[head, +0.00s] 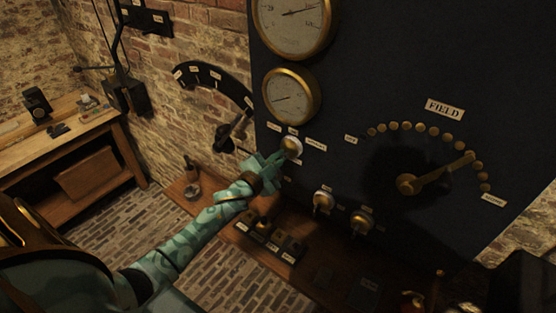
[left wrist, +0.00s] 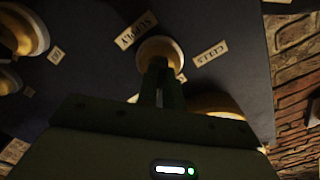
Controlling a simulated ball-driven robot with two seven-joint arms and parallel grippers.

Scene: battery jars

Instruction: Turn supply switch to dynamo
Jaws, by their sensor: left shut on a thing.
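The supply switch is a round brass-rimmed knob (head: 291,145) on the dark panel, below the smaller gauge. Small white label plates surround it; in the left wrist view the knob (left wrist: 161,49) sits beside plates reading SUPPLY (left wrist: 135,30) and CELLS (left wrist: 208,53). A further plate is mostly hidden behind the gripper there. My left gripper (head: 281,157) reaches up from the lower left and is shut on the knob. Its narrow fingers (left wrist: 161,78) cover the knob's middle, so its pointing direction is hard to read. My right gripper is not in view.
Two similar knobs (head: 323,201) (head: 362,222) sit lower on the panel. Two gauges (head: 292,98) (head: 293,22) are above. A FIELD dial arm (head: 437,172) is at right. A lever with an arc scale (head: 215,78) is on the brick wall; a wooden bench (head: 75,131) stands left.

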